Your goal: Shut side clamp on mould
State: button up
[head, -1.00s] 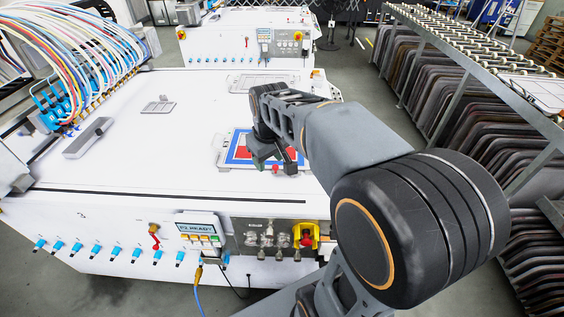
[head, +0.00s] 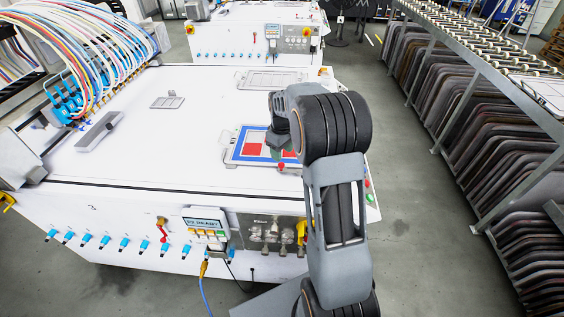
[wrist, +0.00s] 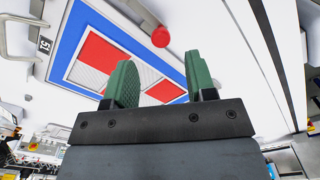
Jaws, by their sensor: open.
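The mould (head: 254,149) is a flat plate with a blue border and red fields, lying on the white table top. In the wrist view it (wrist: 88,40) fills the upper left, with pale mesh strips beside the red. A red knob, which looks like the side clamp's handle end, is at the mould's near edge in the head view (head: 281,167) and at the top of the wrist view (wrist: 161,37). The rest of the clamp is hard to make out. My gripper (wrist: 160,85) has green fingers, apart and empty, over the mould. In the head view my arm partly hides it.
A second framed plate (head: 273,79) lies farther back on the white table (head: 150,155). A loose grey bar (head: 98,131) and a small grey frame (head: 167,102) lie at left, near bundled hoses (head: 90,50). A rack of dark panels (head: 500,150) stands at right.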

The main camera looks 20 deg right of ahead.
aim_at(282, 164)
jog(key=shift+f, duration=2.8)
grip_shut()
